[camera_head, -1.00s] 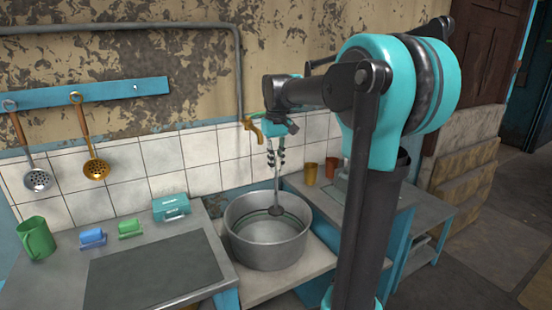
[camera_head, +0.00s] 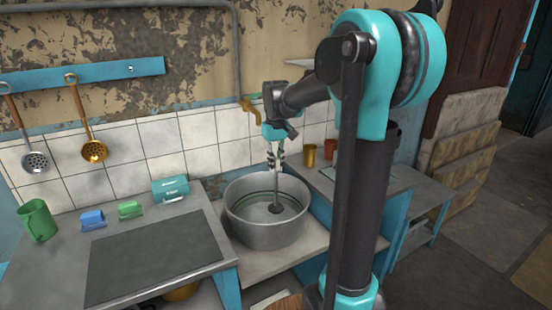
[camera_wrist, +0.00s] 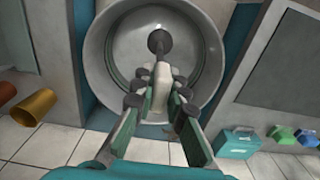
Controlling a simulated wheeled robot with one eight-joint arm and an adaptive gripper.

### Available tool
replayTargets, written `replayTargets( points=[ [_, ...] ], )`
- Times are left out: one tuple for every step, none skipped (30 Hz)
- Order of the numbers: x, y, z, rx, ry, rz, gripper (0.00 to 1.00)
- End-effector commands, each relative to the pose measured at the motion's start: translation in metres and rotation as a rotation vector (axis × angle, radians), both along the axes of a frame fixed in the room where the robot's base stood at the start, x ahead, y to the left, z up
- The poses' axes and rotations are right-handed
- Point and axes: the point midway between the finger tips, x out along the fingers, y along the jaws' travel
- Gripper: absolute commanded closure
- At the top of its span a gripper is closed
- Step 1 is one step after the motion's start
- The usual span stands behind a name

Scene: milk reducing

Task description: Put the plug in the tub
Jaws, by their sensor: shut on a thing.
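The tub (camera_head: 262,236) is a round grey metal basin on a low surface between two counters. It also shows in the wrist view (camera_wrist: 98,62). My gripper (camera_head: 275,156) is above the tub, fingers pointing down, shut on the pale upper part of the plug. In the wrist view my gripper (camera_wrist: 161,88) closes around this pale handle. The plug (camera_head: 276,190) is a thin upright stem with a dark round disc at its lower end. The disc (camera_wrist: 158,40) is inside the tub's opening. I cannot tell whether it touches the bottom.
A brass tap (camera_head: 249,104) is on the wall behind my gripper. Left counter: green mug (camera_head: 38,220), blue block (camera_head: 92,219), green block (camera_head: 130,209) and teal box (camera_head: 171,188). Right counter: brass cup (camera_head: 310,155) and brown cup (camera_head: 331,149). Skimmers hang at left.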

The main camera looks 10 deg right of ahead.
Motion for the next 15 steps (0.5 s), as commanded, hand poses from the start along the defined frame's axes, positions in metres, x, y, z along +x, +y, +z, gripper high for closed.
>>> replayTargets(
  points=[
    [0.000,0.000,-0.005,0.000,0.000,0.000,1.00],
    [0.000,0.000,-0.008,0.000,0.000,0.000,1.00],
    [0.000,0.000,-0.011,0.000,0.000,0.000,1.00],
    [0.001,0.000,-0.014,0.000,0.000,0.000,1.00],
    [0.001,0.000,-0.017,0.000,0.000,0.000,1.00],
    [0.001,0.000,-0.020,0.000,0.000,0.000,1.00],
    [0.001,0.000,-0.023,0.000,0.000,0.000,1.00],
    [0.000,0.000,-0.026,0.000,0.000,0.000,1.00],
    [0.000,0.000,-0.029,0.000,0.000,0.000,1.00],
    [0.000,0.000,-0.032,0.000,0.000,0.000,1.00],
    [0.000,0.000,-0.035,0.000,0.000,0.000,1.00],
    [0.000,0.000,-0.038,0.000,0.000,0.000,1.00],
    [0.000,0.000,-0.041,0.000,0.000,0.000,1.00],
    [0.000,0.000,-0.044,0.000,0.000,0.000,1.00],
    [0.001,0.000,-0.047,0.000,0.000,0.000,1.00]
  ],
)
